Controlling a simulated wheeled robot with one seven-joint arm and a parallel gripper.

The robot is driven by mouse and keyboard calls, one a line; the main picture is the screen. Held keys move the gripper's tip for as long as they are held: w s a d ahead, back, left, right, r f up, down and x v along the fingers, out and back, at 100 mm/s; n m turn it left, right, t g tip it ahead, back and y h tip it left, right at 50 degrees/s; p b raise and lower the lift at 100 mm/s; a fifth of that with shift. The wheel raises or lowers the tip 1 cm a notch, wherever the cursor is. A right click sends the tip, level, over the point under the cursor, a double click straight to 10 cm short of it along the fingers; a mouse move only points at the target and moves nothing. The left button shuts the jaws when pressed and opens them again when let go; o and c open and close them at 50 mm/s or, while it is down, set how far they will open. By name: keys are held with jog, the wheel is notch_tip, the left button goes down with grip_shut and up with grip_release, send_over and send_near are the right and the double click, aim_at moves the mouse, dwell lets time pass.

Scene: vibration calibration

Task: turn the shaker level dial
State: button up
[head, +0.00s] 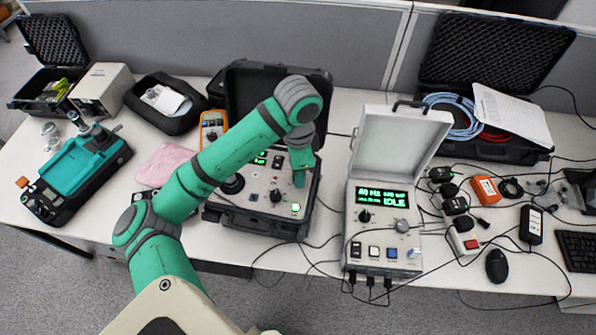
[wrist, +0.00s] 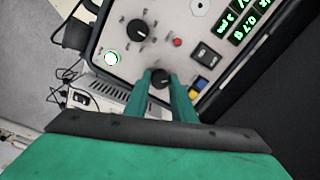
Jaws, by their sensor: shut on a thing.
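The shaker unit is a grey control panel (head: 255,200) in an open black case. My gripper (head: 299,181) reaches down to the panel's right side. In the wrist view my gripper (wrist: 161,77) has its two green fingers on either side of a small black dial (wrist: 161,79) and is shut on it. The dial is hidden in the head view. A larger black knob (wrist: 137,30) with marks around it sits apart from the fingers. A lit green button (wrist: 111,58) is at the panel's corner, and green displays (wrist: 245,22) are lit.
A grey instrument case (head: 378,230) reading IDLE stands to the right, its lid up. Loose cables cross the table between the cases. A pink cloth (head: 165,163) lies at left.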

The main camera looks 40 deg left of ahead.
jog(key=m, duration=0.4)
jog(key=shift+a+r, duration=0.1)
jog(key=shift+m, duration=1.9)
jog(key=o, duration=0.8)
